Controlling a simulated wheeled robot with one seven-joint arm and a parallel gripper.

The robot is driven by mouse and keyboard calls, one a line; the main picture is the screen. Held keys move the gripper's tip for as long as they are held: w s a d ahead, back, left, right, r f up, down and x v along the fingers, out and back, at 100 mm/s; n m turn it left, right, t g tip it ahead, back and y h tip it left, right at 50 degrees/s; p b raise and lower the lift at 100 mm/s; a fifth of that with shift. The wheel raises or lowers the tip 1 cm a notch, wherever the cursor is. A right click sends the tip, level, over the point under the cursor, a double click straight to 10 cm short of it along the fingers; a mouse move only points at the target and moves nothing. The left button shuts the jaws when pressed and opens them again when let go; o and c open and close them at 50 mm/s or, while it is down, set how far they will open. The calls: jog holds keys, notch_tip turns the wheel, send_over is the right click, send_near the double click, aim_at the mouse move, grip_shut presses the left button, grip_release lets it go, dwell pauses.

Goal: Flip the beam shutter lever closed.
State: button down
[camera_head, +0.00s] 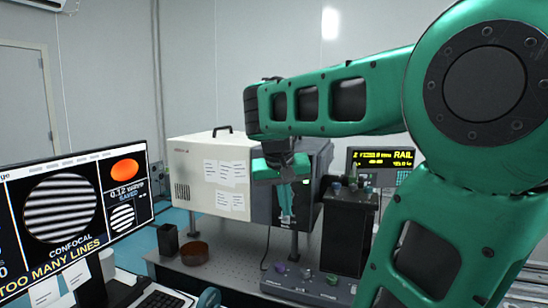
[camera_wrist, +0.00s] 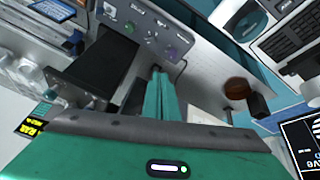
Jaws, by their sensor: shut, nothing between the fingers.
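My gripper (camera_head: 286,216) hangs fingers-down in front of the dark side of a white-and-black instrument box (camera_head: 212,170) in the head view. In the wrist view my gripper (camera_wrist: 160,74) has its two green fingers together, with nothing between them. The fingertips lie in the picture near a grey panel with coloured knobs (camera_wrist: 150,32); I cannot tell their distance from it. I cannot make out the shutter lever in either view. My gripper and arm hide part of the box's dark face and what is behind them.
A black block-shaped unit (camera_head: 347,228) with small knobs on top stands right of the gripper. A knob panel (camera_head: 308,284) lies below. A brown round dish (camera_head: 194,253) and black cup (camera_head: 168,240) are on the table. A monitor (camera_head: 75,205) stands at left; a yellow-lettered display (camera_head: 384,158) is behind.

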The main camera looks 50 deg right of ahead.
jog(key=w+d+r+m+h, duration=0.1)
jog(key=w+d+r, duration=0.1)
jog(key=r, duration=0.5)
jog(key=w+d+r+m+t+h, duration=0.1)
jog(key=w+d+r+m, duration=0.1)
jog(key=w+r, duration=0.3)
jog(key=w+d+r+m+h, duration=0.1)
jog(key=w+d+r+h, duration=0.1)
jog(key=r, duration=0.6)
jog(key=shift+w+r+m, duration=0.3)
jog(key=shift+w+r, duration=0.05)
jog(key=shift+w, duration=0.35)
jog(key=shift+f, duration=0.1)
jog(key=x, duration=0.9)
jog(key=shift+w, duration=0.2)
jog(key=f, duration=0.3)
jog(key=shift+s+a, duration=0.2)
jog(key=shift+a, duration=0.2)
jog(key=shift+a+f, duration=0.3)
jog(key=shift+f, duration=0.15)
jog(key=shift+a+f+t, duration=0.1)
jog(key=shift+a+t, duration=0.1)
jog(key=shift+t, duration=0.1)
